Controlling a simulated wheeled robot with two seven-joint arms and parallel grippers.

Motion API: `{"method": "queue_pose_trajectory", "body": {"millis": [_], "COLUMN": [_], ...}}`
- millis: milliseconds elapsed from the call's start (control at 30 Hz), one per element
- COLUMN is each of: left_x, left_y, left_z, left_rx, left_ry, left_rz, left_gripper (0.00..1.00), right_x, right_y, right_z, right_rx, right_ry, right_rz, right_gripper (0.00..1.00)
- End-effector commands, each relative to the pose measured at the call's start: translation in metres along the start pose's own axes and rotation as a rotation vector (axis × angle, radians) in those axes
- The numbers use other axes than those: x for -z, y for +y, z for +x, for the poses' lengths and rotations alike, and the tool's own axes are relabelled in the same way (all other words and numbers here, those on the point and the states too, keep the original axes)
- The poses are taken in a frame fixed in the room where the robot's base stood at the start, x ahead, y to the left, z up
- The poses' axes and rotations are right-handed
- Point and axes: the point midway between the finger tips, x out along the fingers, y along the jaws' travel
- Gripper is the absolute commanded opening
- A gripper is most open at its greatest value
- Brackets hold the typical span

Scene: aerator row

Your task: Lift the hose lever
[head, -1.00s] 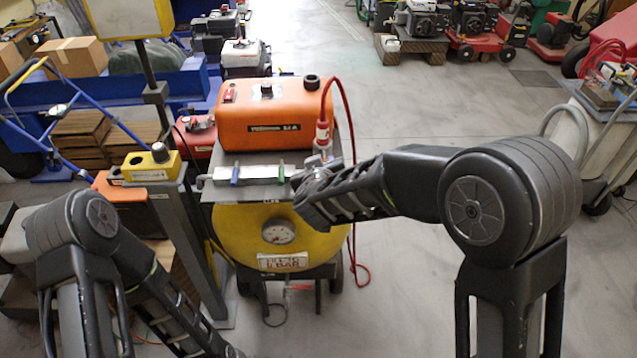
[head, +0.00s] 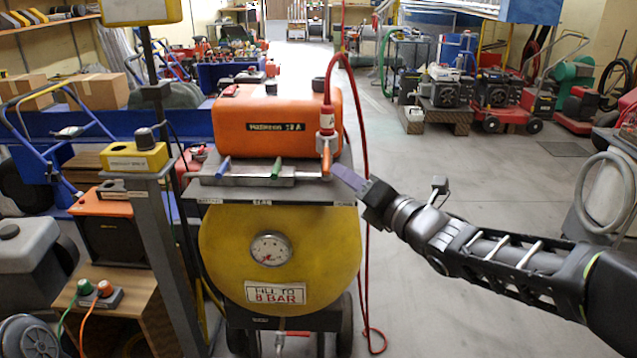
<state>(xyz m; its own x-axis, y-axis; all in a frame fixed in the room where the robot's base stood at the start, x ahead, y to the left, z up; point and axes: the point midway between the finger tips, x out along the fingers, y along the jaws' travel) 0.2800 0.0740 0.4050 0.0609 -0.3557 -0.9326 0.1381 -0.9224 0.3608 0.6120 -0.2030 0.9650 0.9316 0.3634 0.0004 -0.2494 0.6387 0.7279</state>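A silver manifold (head: 250,181) lies on a grey shelf above the yellow tank (head: 225,250). It carries a blue lever (head: 222,168), a green lever (head: 277,168) and an orange lever (head: 326,162). The red hose (head: 343,85) comes down to a red and white coupling (head: 326,122) just above the orange lever, which stands roughly upright. My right gripper (head: 347,178) is just right of the orange lever, its purple-grey fingertips pointing at it. The fingers overlap in this view, so neither their gap nor contact with the lever is clear. My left gripper is out of view.
An orange machine (head: 275,125) stands behind the manifold. A gauge (head: 270,249) and a fill sign (head: 275,294) are on the tank. A grey post with a yellow box (head: 133,158) stands to the left.

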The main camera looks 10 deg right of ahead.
Motion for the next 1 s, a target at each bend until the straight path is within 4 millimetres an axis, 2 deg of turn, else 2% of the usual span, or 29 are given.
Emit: {"method": "queue_pose_trajectory", "body": {"millis": [367,567,800,1000], "left_x": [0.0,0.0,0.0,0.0], "left_y": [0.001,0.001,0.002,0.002], "left_z": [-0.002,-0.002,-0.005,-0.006], "left_rx": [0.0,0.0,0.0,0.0], "left_ry": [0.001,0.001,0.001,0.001], "left_rz": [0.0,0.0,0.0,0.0], "left_gripper": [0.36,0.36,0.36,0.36], "right_x": [0.0,0.0,0.0,-0.001], "right_y": [0.001,0.001,0.001,0.001], "right_z": [0.004,0.025,0.062,0.077], "right_rx": [-0.001,0.0,0.0,0.0], "right_ry": [0.002,0.003,0.002,0.0], "right_rz": [0.001,0.001,0.002,0.001], "right_gripper": [0.35,0.35,0.35,0.35]}}
